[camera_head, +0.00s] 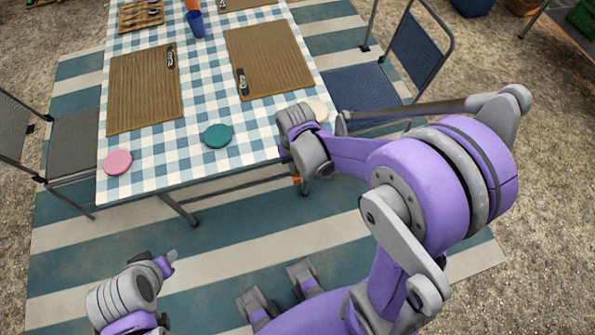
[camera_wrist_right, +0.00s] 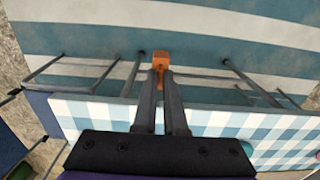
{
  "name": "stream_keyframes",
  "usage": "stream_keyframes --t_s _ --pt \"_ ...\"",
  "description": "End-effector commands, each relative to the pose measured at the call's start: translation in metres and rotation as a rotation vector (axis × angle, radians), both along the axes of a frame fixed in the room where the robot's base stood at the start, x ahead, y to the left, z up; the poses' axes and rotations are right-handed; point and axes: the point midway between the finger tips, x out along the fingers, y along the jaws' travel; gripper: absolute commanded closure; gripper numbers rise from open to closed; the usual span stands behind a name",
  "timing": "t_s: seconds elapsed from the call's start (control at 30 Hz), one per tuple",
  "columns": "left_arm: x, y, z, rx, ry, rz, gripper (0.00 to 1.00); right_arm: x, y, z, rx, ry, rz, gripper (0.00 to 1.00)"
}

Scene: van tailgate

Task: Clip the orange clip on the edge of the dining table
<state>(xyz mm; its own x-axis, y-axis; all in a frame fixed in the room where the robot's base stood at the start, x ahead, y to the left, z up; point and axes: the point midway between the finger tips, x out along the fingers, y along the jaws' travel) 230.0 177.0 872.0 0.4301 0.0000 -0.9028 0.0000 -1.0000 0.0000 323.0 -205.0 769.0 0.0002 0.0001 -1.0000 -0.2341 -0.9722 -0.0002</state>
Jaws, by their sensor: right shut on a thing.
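The dining table (camera_head: 158,178) has a blue and white checked cloth, and its near edge faces me. My right gripper (camera_head: 296,172) is at the near edge, close to the right corner. It is shut on the orange clip (camera_head: 297,180), mostly hidden by the gripper in the head view. In the right wrist view the clip (camera_wrist_right: 160,60) is between the fingertips, past the table edge and over the striped mat. I cannot tell whether it touches the edge. My left gripper (camera_head: 170,262) is low at the bottom left, away from the table, its opening unclear.
Pink (camera_head: 117,162), teal (camera_head: 217,135) and cream (camera_head: 318,110) discs lie along the near side of the tabletop. Brown placemats (camera_head: 145,90) lie behind them. A blue chair (camera_head: 375,85) stands at the right and a grey chair (camera_head: 72,145) at the left. The striped mat before the table is clear.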

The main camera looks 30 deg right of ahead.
Motion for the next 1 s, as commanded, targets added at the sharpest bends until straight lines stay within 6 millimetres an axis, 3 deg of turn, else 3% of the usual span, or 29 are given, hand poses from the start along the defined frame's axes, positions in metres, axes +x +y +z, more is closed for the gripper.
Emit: stream_keyframes --t_s 0.3,0.6,1.0 --pt "-0.001 0.000 -0.008 0.000 0.003 0.000 0.56 0.020 -0.005 -0.011 0.000 0.000 0.001 1.00" --pt "-0.001 0.000 -0.009 0.000 0.003 0.000 0.56 0.037 -0.009 -0.010 0.000 0.000 0.000 1.00" --pt "-0.001 0.000 -0.009 0.000 0.003 0.000 0.56 0.043 -0.010 -0.009 0.000 0.000 0.000 1.00"
